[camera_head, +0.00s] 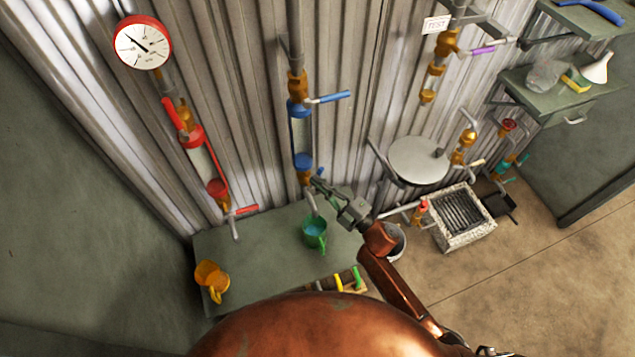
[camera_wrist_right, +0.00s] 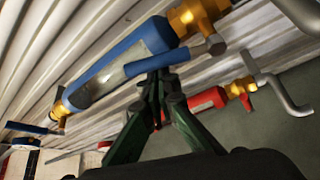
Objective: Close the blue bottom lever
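The blue-fitted riser pipe (camera_head: 302,130) stands against the corrugated wall, with a sight glass between blue collars. Its bottom blue lever shows in the right wrist view (camera_wrist_right: 157,63), right at my fingertips and lying across them; I cannot tell whether they touch. In the head view only a small bit of this lever shows beside the gripper. The upper blue lever (camera_head: 330,97) points right. My right gripper (camera_head: 318,184) is at the pipe's lower end, its fingers (camera_wrist_right: 160,78) drawn together and seemingly empty. My left gripper is not in view.
A green table (camera_head: 260,245) below holds a green mug (camera_head: 314,232) under the spout and an orange mug (camera_head: 211,278). A red-fitted pipe (camera_head: 205,160) with a red lever (camera_head: 246,210) and a gauge (camera_head: 142,43) are left. A round grey plate (camera_head: 418,160) stands right.

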